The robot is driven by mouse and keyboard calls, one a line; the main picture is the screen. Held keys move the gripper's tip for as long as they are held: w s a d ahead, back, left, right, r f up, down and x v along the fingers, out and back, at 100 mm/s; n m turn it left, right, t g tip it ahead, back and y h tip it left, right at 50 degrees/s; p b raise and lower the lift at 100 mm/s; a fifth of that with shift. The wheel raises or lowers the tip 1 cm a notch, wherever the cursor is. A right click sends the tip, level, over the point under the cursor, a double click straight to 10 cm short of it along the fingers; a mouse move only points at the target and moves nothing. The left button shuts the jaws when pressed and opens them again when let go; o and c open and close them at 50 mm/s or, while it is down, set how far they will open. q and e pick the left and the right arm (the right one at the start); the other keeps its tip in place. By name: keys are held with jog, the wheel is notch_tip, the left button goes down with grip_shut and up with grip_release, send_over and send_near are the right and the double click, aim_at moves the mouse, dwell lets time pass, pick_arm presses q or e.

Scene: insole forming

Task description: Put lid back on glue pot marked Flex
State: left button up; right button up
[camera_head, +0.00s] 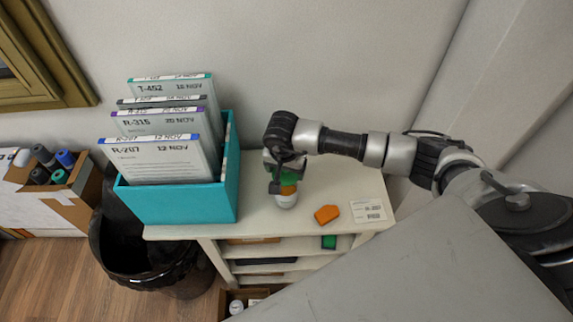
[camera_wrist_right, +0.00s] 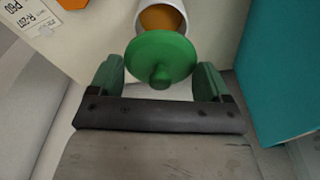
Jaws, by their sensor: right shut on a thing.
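A small white pot (camera_head: 286,202) stands on the white cabinet top, below my right gripper (camera_head: 286,178). In the right wrist view the pot (camera_wrist_right: 180,22) shows an orange inside, with its mouth partly uncovered. A round green lid (camera_wrist_right: 160,56) with a knob sits between the two green fingers of my right gripper (camera_wrist_right: 162,74), which is shut on it. The lid overlaps the near part of the pot's mouth; I cannot tell whether they touch. No marking on the pot can be read. My left gripper is not in view.
An orange block (camera_head: 327,214) and a white label card (camera_head: 368,211) lie right of the pot on the cabinet top (camera_head: 258,222). A teal box (camera_head: 180,203) of file folders stands to the left. A black bin (camera_head: 150,262) and a cardboard box (camera_head: 75,208) stand further left.

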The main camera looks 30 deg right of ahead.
notch_tip(320, 180, down, 4)
jog(key=shift+r+b, duration=0.1)
jog(key=shift+b, duration=0.95)
jog(key=shift+f+b, duration=0.75)
jog(key=shift+b, duration=0.4)
jog(key=shift+f+b, duration=0.15)
jog(key=shift+b, duration=0.45)
dwell(1.0)
dwell(0.3)
jog(key=o, duration=0.8)
